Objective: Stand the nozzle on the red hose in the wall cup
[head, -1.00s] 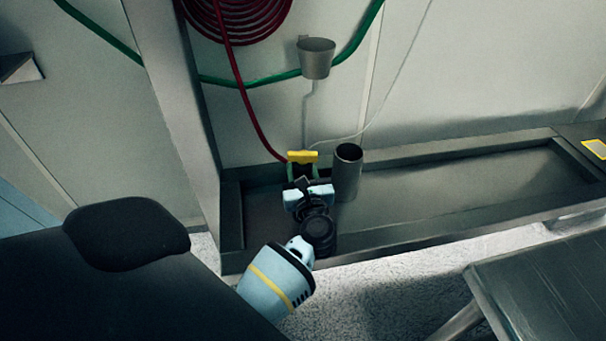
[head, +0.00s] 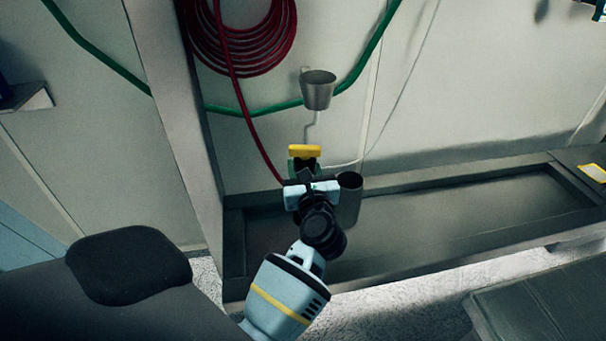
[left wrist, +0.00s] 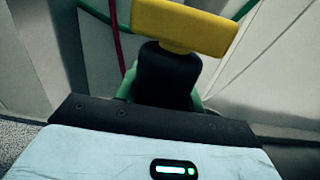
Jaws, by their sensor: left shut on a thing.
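The wall cup (head: 317,92) is a small grey tapered cup fixed to the pale wall, open at the top. The red hose (head: 247,118) hangs from a coil and runs down to the nozzle. The nozzle (head: 305,152) has a yellow bar-shaped top and a dark body with green parts; it also shows in the left wrist view (left wrist: 167,75). My left gripper (head: 308,178) is shut on the nozzle, below the yellow top. The nozzle is below the cup and slightly left of it, apart from it. The gripper hides its lower part. My right gripper is not seen.
A dark steel cylinder (head: 349,195) stands in the trough (head: 440,262) just right of my gripper. A green hose (head: 262,108) runs along the wall behind the cup. A grey post (head: 178,130) stands at the left. A grey table (head: 550,305) is at lower right.

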